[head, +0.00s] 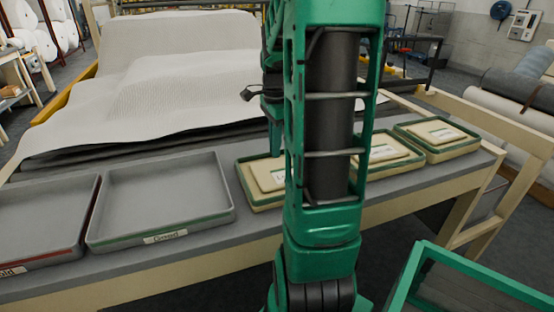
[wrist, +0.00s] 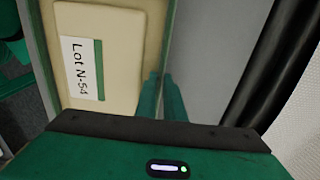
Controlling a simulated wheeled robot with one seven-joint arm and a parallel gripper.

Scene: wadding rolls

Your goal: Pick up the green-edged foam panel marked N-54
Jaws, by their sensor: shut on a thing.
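The foam panel marked N-54 (wrist: 118,55) fills the left of the wrist view. It is cream, with a green edge, a raised middle and a white label reading "Lot N-54". My gripper (wrist: 160,95) is shut on the panel's edge on the side away from the label. In the head view my arm hides most of the gripper; a green finger part (head: 274,135) shows left of the arm. It is just above the far edge of the leftmost cream panel (head: 258,182), which is partly hidden. I cannot tell whether the panel is clear of the table.
Two similar green-edged panels (head: 392,152) (head: 442,134) lie farther right on the grey table (head: 255,232). An empty grey tray labelled "Good" (head: 160,195) and another tray (head: 42,215) are at left. White wadding (head: 180,95) lies behind. A green-framed crate (head: 480,268) is at lower right.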

